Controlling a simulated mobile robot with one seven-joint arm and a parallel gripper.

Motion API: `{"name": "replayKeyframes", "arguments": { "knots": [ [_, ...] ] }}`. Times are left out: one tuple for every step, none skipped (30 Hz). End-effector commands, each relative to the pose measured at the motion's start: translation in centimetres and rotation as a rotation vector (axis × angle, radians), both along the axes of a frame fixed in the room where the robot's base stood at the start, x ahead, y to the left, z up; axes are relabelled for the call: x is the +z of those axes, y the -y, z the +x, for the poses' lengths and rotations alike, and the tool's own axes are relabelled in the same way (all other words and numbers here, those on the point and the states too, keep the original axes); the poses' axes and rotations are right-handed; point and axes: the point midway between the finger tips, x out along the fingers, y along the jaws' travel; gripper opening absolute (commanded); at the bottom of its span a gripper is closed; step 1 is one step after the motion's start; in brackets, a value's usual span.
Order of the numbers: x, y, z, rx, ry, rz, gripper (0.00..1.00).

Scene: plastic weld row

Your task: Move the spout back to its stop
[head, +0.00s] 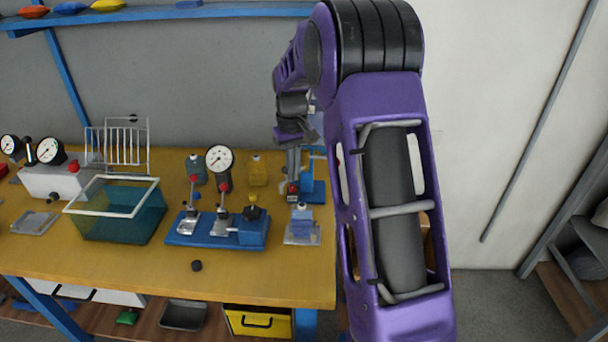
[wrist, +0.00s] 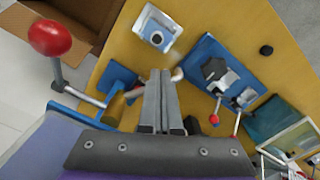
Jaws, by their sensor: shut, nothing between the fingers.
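My gripper (wrist: 160,74) is shut and empty, its two grey fingers side by side, pointing down at the bench. In the head view my gripper (head: 293,168) hangs over the right end of the bench, in front of a blue stand (head: 315,188). In the wrist view the blue stand (wrist: 118,76) is left of the fingers, with a brass-coloured cylinder (wrist: 116,106) and a lever with a red ball (wrist: 50,34). A small pale rounded tip (wrist: 177,74) shows just right of the fingertips. I cannot tell which part is the spout; its stop is not distinguishable.
A blue clamp fixture (head: 218,230) and a small grey-based block (head: 302,226) stand near the gripper. A teal bin (head: 115,208) and a gauge (head: 220,160) are further left. The wooden bench (head: 260,285) is mostly clear along its front, except for a small black knob (head: 196,266).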

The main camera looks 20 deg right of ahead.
Motion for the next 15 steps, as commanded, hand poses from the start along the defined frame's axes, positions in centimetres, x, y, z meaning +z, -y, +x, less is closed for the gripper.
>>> {"name": "replayKeyframes", "arguments": {
  "knots": [
    [0.09,-0.08,0.06,0.0,0.0,0.0,0.0],
    [0.13,-0.13,0.1,0.001,0.0,0.0,0.0],
    [0.16,-0.22,0.18,0.001,0.0,0.0,0.0],
    [0.17,-0.29,0.24,0.001,0.0,0.0,0.0],
    [0.15,-0.35,0.29,0.001,0.0,0.0,0.0],
    [0.1,-0.37,0.32,0.001,0.0,0.0,0.0],
    [0.06,-0.37,0.33,0.001,0.0,0.0,0.0],
    [0.03,-0.36,0.32,0.001,0.0,0.0,0.0],
    [0.03,-0.35,0.32,0.001,0.0,0.0,0.0],
    [0.03,-0.35,0.32,0.001,0.0,0.0,0.0],
    [0.04,-0.35,0.32,0.001,0.0,0.0,0.0],
    [0.05,-0.35,0.32,0.001,0.0,0.0,0.0],
    [0.07,-0.37,0.33,0.001,0.0,0.0,0.0],
    [0.11,-0.4,0.36,0.001,0.0,0.0,0.0],
    [0.16,-0.47,0.42,0.001,0.0,0.0,0.0]
  ]
}}
